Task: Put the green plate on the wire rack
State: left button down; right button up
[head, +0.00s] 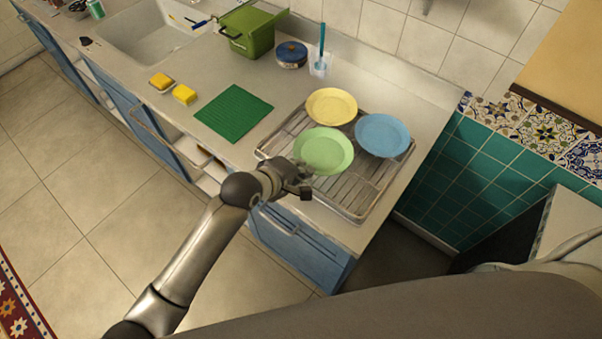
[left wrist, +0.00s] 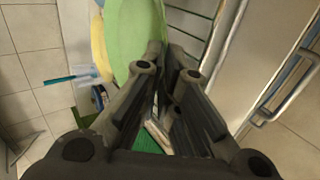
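The light green plate (head: 323,151) is over the front part of the wire rack (head: 352,196), tilted little if at all; I cannot tell if it touches the wires. My left gripper (head: 304,178) is at its near rim. In the left wrist view the fingers (left wrist: 166,48) are close together with the rim of the green plate (left wrist: 132,35) between them, one finger over its face and one on the rack side. My right gripper is not in view.
A yellow plate (head: 331,106) and a blue plate (head: 382,135) are on the rack beside the green one. A dark green mat (head: 234,112), yellow sponges (head: 184,94), a blue tin (head: 291,54) and a cup with a brush (head: 320,65) stand nearby.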

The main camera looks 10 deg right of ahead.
pick_arm(q)
notch_tip(320, 180, down, 2)
jog(key=shift+f+p, duration=0.1)
jog(key=shift+p, duration=0.35)
jog(key=shift+f, duration=0.3)
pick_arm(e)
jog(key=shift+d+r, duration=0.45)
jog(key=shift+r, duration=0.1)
pick_arm(q)
jog(key=c, duration=1.9)
grip_release()
jog(key=shift+f, duration=0.15)
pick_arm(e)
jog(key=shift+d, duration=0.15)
pick_arm(q)
jog(key=b+v, duration=0.1)
jog(key=v, duration=1.1)
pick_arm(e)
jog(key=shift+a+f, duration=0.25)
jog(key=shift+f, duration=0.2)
